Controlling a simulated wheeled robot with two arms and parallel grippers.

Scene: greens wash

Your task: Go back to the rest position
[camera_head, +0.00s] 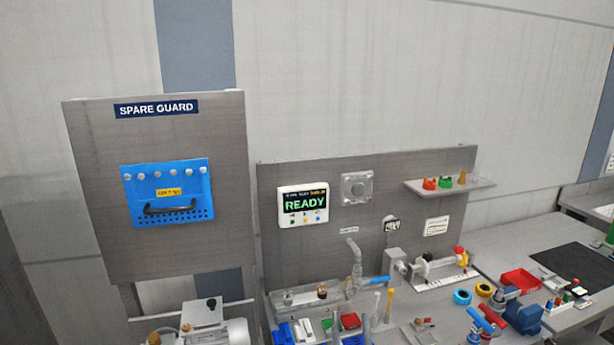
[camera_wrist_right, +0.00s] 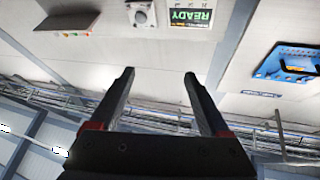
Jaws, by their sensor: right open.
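My right gripper (camera_wrist_right: 159,76) shows in the right wrist view as two dark, parallel fingers set well apart. Nothing is between them. The wrist picture is upside down, with the READY screen (camera_wrist_right: 191,17) and the blue guard panel (camera_wrist_right: 290,68) beyond the fingertips. The fingers appear clear of both. In the head view I cannot make out my right gripper clearly among the bench items. My left gripper is in neither view.
In the head view, the SPARE GUARD board (camera_head: 180,250) stands at left with the blue guard (camera_head: 168,190). The READY screen (camera_head: 303,205) hangs on the grey back panel (camera_head: 385,240).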

